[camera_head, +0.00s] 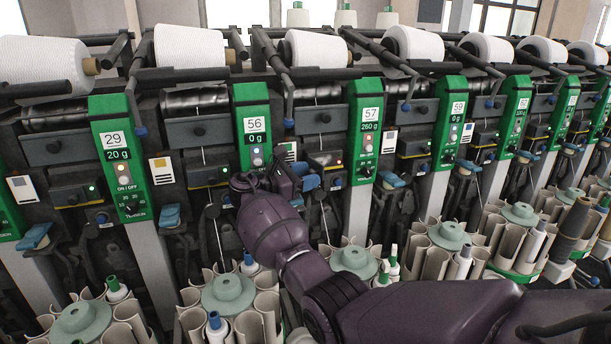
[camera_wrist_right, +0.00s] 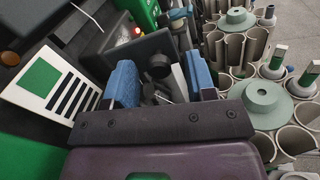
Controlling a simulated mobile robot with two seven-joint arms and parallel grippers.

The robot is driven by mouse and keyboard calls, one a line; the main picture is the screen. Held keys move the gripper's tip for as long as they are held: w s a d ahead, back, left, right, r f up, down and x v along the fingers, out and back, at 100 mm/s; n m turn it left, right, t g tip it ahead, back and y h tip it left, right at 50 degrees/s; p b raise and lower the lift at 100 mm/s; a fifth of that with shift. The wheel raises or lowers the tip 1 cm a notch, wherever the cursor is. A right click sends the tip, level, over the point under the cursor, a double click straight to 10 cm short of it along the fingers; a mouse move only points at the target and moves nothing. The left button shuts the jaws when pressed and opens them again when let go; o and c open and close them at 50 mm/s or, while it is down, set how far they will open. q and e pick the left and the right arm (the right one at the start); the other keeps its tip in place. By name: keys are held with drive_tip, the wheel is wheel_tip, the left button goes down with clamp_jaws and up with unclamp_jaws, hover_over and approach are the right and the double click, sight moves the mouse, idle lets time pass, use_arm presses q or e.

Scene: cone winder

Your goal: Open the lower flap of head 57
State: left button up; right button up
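Head 57 shows in the head view as a green panel (camera_head: 370,113) with a "57" label and a "260 g" display. My right gripper (camera_head: 285,184) is in front of the winding unit between panels 56 and 57, left of the 57 panel. In the right wrist view its two blue-padded fingers (camera_wrist_right: 161,82) stand apart, with nothing clearly held between them. Beyond them is a dark part with a round black knob (camera_wrist_right: 158,66); I cannot tell whether it is the lower flap. A blue part (camera_head: 308,183) sits right beside the gripper. My gripper and arm hide much of this unit's lower part. My left gripper is not in view.
Panel 56 (camera_head: 254,124) is close left of the gripper. A dark box (camera_head: 325,160) with a red light is just to its right. Below, carousels of beige tubes with round green-grey hubs (camera_head: 228,292) crowd the front. White yarn cones (camera_head: 318,48) line the top.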

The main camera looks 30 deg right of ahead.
drive_tip(key=a, duration=1.1)
drive_tip(key=shift+w, duration=0.2)
drive_tip(key=shift+d, duration=0.1)
idle(0.9)
